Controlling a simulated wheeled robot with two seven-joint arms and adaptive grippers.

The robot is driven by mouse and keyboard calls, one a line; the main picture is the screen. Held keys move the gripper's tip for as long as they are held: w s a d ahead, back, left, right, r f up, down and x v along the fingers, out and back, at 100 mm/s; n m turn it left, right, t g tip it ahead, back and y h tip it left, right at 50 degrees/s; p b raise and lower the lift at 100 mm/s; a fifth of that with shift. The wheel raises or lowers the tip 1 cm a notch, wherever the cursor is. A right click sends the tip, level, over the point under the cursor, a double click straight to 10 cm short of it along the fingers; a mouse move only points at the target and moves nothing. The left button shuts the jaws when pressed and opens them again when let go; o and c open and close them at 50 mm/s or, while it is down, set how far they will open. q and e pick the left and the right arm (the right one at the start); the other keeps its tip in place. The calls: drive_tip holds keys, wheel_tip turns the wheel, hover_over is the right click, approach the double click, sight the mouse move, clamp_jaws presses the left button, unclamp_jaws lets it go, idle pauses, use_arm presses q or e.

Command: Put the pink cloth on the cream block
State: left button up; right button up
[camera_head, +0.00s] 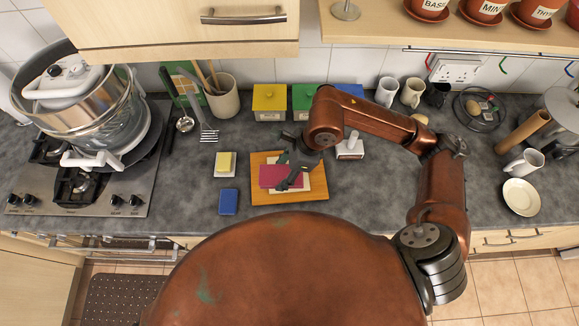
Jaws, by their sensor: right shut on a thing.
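The pink cloth (270,176) is a flat dark-pink piece over the wooden board (318,194) at the counter's middle. A pale cream piece (304,181) shows at its edges, partly covered by the cloth and my gripper. I cannot tell its thickness, or whether the cloth rests fully on it. My right gripper (283,174) comes from the right, over the board, shut on the pink cloth; its dark fingers hide part of it. My left gripper is out of view.
Left of the board are a yellow-and-cream block (226,163) and a blue block (228,201). A white-based scraper or brush (350,150) stands to the right. Yellow, green and blue boxes line the back, the yellow box (269,103) leftmost. The front counter is clear.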

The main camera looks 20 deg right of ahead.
drive_tip(key=w+d+f, duration=0.2)
drive_tip(key=w+f, duration=0.1)
drive_tip(key=w+d+f, duration=0.1)
drive_tip(key=f, duration=0.1)
drive_tip(key=shift+w+p, duration=0.25)
drive_tip(key=shift+p, duration=0.1)
drive_tip(key=shift+w+d+f, duration=0.3)
drive_tip(key=shift+w+f, duration=0.15)
drive_tip(key=shift+f, duration=0.25)
wheel_tip(320, 180, down, 3)
drive_tip(key=shift+w+d+f+p, duration=0.1)
drive_tip(key=shift+w+p, duration=0.05)
drive_tip(key=shift+p, duration=0.5)
drive_tip(key=shift+f, duration=0.1)
drive_tip(key=shift+f, duration=0.15)
drive_tip(key=o, duration=1.1)
